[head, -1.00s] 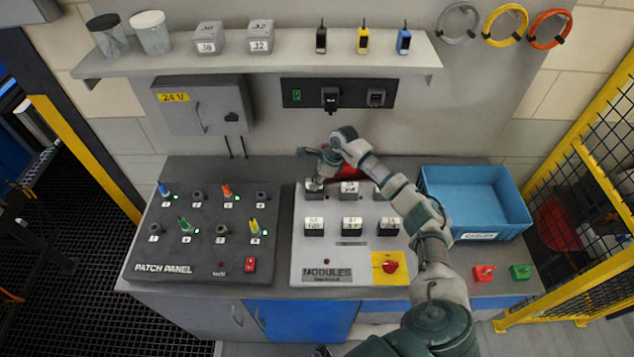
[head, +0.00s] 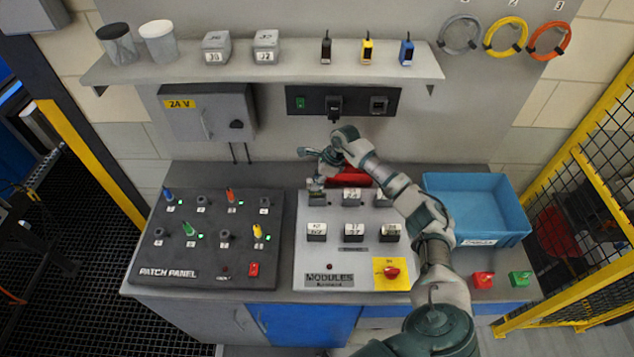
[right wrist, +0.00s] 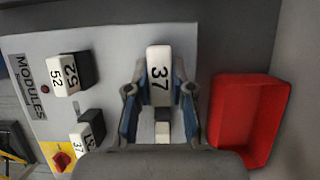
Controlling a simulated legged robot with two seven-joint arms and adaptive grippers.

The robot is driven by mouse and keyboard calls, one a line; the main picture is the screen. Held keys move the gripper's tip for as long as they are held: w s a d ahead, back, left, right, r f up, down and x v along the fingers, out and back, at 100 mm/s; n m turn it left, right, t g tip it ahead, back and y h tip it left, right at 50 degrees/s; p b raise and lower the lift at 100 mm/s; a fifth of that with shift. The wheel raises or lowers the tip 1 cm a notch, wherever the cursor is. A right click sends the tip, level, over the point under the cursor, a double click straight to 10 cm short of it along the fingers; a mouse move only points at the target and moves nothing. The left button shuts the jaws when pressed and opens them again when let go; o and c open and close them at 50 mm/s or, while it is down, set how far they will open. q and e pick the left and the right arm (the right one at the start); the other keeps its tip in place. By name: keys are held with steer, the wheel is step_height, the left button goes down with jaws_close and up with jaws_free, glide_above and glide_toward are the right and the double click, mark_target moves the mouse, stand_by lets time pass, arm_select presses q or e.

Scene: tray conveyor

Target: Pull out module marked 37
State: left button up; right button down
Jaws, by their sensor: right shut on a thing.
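The module marked 37 (right wrist: 158,72) is white-topped and sits between the fingers of my right gripper (right wrist: 159,98) in the right wrist view. The gripper is shut on it. In the head view my right gripper (head: 317,182) is over the back left position of the grey MODULES panel (head: 330,282). The held module looks larger and nearer than its neighbours in the wrist view, so it appears raised above the panel. Its lower end is hidden. My left gripper is not in view.
Other modules stand on the panel, among them a front left one (right wrist: 62,76) and a front middle one (head: 354,230). A red bin (right wrist: 258,80) lies behind the panel. A blue bin (head: 478,198) is at the right. The patch panel (head: 205,277) is at the left.

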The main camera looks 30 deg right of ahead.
mark_target(313, 180)
steer(key=shift+d+r, duration=0.1)
steer(key=shift+r, duration=0.15)
steer(key=shift+d+f, duration=0.1)
steer(key=shift+d, duration=0.05)
steer(key=shift+r, duration=0.3)
steer(key=shift+r+p, duration=1.15)
steer(key=shift+r, duration=0.65)
steer(key=shift+f, duration=0.1)
